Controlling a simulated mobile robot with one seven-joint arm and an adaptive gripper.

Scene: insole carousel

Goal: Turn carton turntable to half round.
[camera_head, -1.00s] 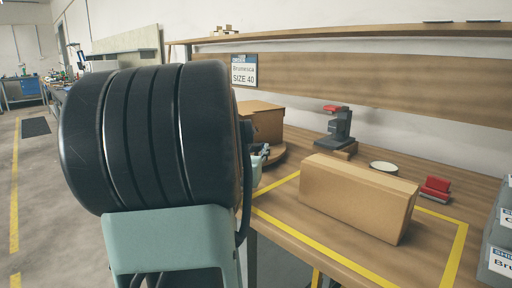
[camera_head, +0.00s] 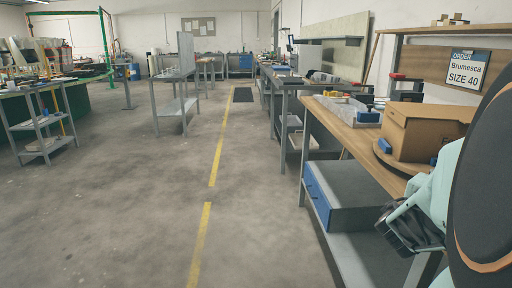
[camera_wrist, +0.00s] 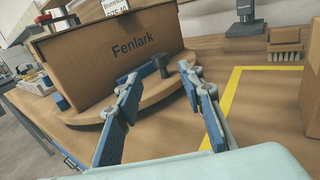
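The brown carton (camera_head: 425,132) stands on the round wooden turntable (camera_head: 385,157) on the bench at the right of the head view. In the wrist view the carton (camera_wrist: 105,60) shows "Fenlark" on the side facing me, and the turntable (camera_wrist: 150,98) lies under it. I see nothing held; contact with the pegs is unclear.
An order sign (camera_head: 467,70) reads "Brumesca SIZE 40". Yellow tape (camera_wrist: 228,105) marks the bench right of the turntable, with a brush (camera_wrist: 285,45) behind. A grey cabinet with a blue drawer (camera_head: 318,195) is below the bench. The floor at left (camera_head: 130,200) is clear.

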